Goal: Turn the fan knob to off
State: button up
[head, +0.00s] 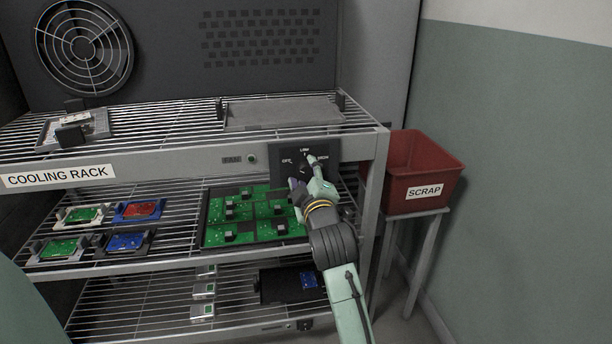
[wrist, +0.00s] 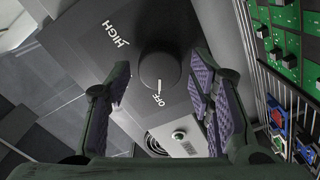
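The fan knob (wrist: 160,70) is a dark round knob on a grey panel (head: 277,155) at the rack's front edge. In the wrist view its white pointer line points at the OFF label (wrist: 158,100). The HIGH label (wrist: 116,34) is at upper left. The LOW label (head: 304,150) is legible in the head view. My gripper (head: 305,172) is in front of the panel and partly hides the knob in the head view. In the wrist view my gripper (wrist: 161,72) is open, with a finger on either side of the knob and a visible gap to each.
A small green button (head: 251,158) is left of the panel. The shelf below holds a tray of green boards (head: 205,225) near my wrist. A red scrap bin (head: 415,165) stands right of the rack. A round fan (head: 84,45) is at the upper left.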

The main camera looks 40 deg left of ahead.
jog(key=shift+o, duration=0.2)
jog(key=v, duration=1.2)
